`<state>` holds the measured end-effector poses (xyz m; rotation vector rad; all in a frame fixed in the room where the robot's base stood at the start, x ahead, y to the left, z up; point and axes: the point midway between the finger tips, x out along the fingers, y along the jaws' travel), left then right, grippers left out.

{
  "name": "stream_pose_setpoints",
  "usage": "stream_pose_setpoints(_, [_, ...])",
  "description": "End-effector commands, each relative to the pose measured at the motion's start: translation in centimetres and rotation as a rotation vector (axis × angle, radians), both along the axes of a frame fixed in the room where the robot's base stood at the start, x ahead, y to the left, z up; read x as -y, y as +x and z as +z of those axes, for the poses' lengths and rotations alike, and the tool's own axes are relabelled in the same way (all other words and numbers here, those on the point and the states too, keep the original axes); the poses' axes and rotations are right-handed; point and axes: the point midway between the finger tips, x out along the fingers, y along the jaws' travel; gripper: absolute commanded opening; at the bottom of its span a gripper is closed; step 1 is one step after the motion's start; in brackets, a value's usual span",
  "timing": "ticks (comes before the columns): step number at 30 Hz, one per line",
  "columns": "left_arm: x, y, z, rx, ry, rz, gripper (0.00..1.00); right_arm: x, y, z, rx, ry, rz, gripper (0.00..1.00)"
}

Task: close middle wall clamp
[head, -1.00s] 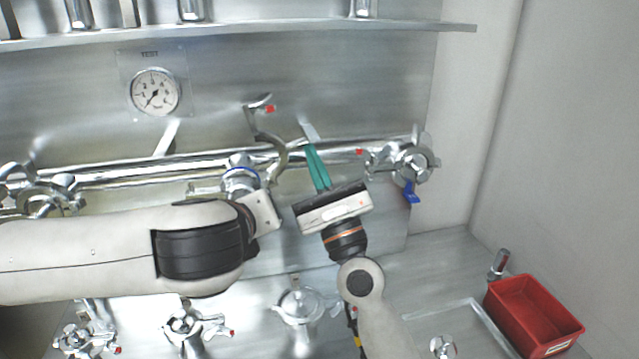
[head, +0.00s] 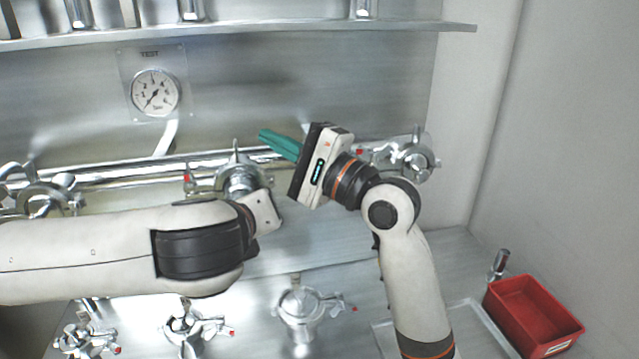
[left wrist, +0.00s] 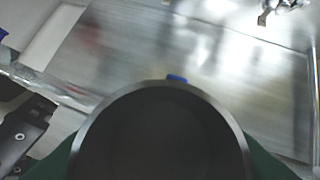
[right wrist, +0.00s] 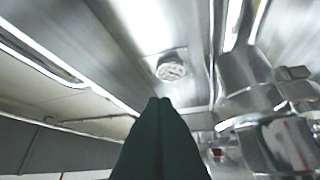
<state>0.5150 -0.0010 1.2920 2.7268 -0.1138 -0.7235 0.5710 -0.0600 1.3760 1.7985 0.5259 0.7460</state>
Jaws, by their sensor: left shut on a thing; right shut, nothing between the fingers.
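The middle wall clamp (head: 240,178) sits on the wall pipe, left of my right gripper. Its metal band appears folded down around the joint, with a pin upright at its top and a red tip at its left. My right gripper (head: 280,144) has its teal fingers together and empty, just above and right of the clamp; they also show in the right wrist view (right wrist: 158,108). My left gripper (head: 260,212) is just below the clamp, its fingertips hidden in the head view. In the left wrist view it is shut on a round, dark-mouthed fitting (left wrist: 165,130) with a blue tab.
A right wall clamp (head: 412,160) and a left wall clamp (head: 42,198) sit on the same pipe. A pressure gauge (head: 155,92) is above, under a shelf (head: 300,27). Several clamped ports line the bench below. A red bin (head: 533,312) stands at the lower right.

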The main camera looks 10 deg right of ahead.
Motion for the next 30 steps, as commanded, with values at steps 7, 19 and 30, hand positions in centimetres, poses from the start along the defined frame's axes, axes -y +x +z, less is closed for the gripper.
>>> stream_pose_setpoints(7, [-0.1,0.1,0.1,0.002,0.0,0.004,0.03,-1.5,0.0,0.2,0.002,-0.192,-0.001,0.0])
stream_pose_setpoints(19, [-0.1,0.1,0.1,0.002,0.0,0.004,0.03,-2.7,0.0,-0.1,-0.001,-0.238,0.0,0.0])
stream_pose_setpoints(30, [-0.1,0.1,0.1,0.002,0.0,0.004,0.03,-2.8,0.0,-0.1,-0.001,-0.237,0.0,0.0])
